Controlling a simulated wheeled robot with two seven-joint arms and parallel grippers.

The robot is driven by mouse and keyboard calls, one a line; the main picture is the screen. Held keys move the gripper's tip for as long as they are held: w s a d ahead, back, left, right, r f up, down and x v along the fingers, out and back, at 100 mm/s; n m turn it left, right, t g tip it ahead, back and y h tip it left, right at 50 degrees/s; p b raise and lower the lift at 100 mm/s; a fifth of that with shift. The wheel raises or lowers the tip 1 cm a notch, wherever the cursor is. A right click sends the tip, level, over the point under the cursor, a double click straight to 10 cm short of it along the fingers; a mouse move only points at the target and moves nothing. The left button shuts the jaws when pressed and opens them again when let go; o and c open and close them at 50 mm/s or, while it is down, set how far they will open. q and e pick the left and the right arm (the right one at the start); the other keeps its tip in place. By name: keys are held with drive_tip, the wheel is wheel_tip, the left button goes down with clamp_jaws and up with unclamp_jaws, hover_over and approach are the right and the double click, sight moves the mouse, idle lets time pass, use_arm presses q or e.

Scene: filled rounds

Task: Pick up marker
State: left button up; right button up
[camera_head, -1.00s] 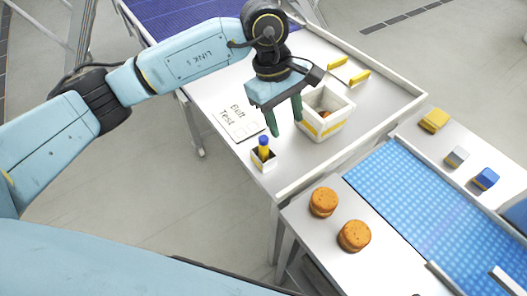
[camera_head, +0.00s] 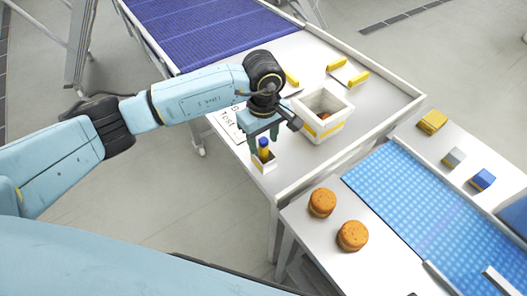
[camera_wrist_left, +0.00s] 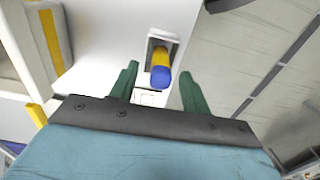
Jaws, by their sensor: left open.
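The marker (camera_head: 264,149) is yellow with a blue cap. It stands upright in a small white holder (camera_head: 264,165) near the front left edge of the white table. My left gripper (camera_head: 263,145) is just above and around the top of the holder, with green fingers apart. In the left wrist view, the blue cap and yellow body of the marker (camera_wrist_left: 161,68) show between and beyond the two open fingers (camera_wrist_left: 158,88). I cannot tell whether a finger touches it. My right gripper is not in view.
A white box with a yellow stripe (camera_head: 334,127) stands close to the right of my left gripper. A labelled sheet (camera_head: 226,124) lies partly under my arm. Yellow-handled items (camera_head: 348,74) lie behind. Two brown round things (camera_head: 322,202) sit on the lower table beside a blue belt (camera_head: 400,190).

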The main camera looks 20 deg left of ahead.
use_arm(q)
drive_tip(key=shift+f, duration=1.35)
clamp_jaws()
drive_tip(key=shift+r, duration=0.2)
